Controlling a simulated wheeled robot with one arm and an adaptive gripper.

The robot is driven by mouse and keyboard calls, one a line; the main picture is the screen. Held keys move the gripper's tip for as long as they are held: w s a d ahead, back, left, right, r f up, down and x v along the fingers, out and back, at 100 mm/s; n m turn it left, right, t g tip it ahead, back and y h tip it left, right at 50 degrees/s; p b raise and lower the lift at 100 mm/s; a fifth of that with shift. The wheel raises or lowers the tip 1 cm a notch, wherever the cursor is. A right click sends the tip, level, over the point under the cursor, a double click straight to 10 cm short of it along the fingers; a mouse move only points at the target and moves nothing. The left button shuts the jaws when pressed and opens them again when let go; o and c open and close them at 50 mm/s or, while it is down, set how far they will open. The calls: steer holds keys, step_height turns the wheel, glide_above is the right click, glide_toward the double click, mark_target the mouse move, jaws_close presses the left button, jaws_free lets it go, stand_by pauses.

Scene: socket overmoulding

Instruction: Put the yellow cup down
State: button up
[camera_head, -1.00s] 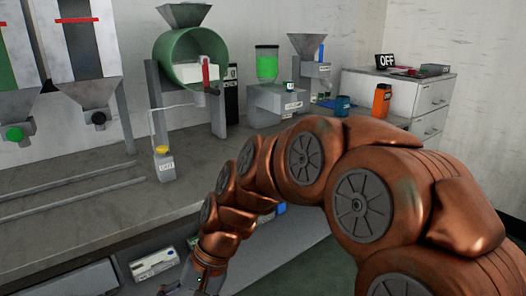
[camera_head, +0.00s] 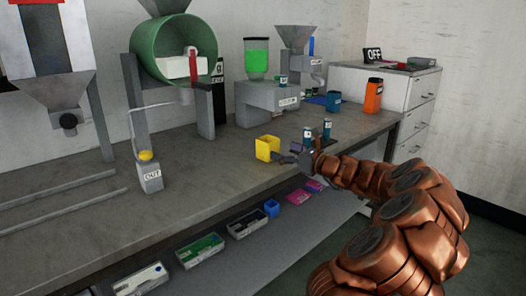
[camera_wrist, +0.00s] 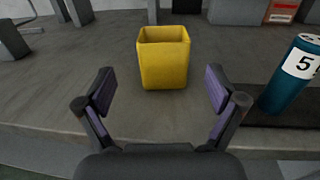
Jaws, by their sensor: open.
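The yellow cup (camera_head: 267,148) stands upright on the grey workbench, near its front edge. In the wrist view the yellow cup (camera_wrist: 164,58) looks empty and sits just beyond my fingertips, centred between them. My gripper (camera_wrist: 161,92) is open, with its two purple-padded fingers spread wide and nothing between them. In the head view my gripper (camera_head: 291,155) is small and partly hidden by my wrist, just right of the cup.
A blue canister marked 5 (camera_wrist: 292,72) stands on a dark mat close to my right finger. The OUT button post (camera_head: 149,173) is left of the cup. An orange container (camera_head: 373,96) stands farther right. Bare workbench (camera_head: 215,180) lies left of the cup.

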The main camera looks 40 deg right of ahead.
mark_target(275, 148)
steer(key=shift+w+d+f, duration=0.1)
steer(key=shift+w+d, duration=0.05)
steer(key=shift+w, duration=0.2)
steer(key=w, duration=0.2)
steer(key=w+b, duration=0.1)
steer(key=w, duration=0.1)
steer(key=w+b, duration=0.1)
steer(key=w, duration=0.1)
steer(key=shift+w+a+f, duration=0.15)
steer(key=shift+a, duration=0.1)
steer(key=shift+w, duration=0.25)
steer(key=c, duration=1.2)
steer(key=shift+r, duration=0.2)
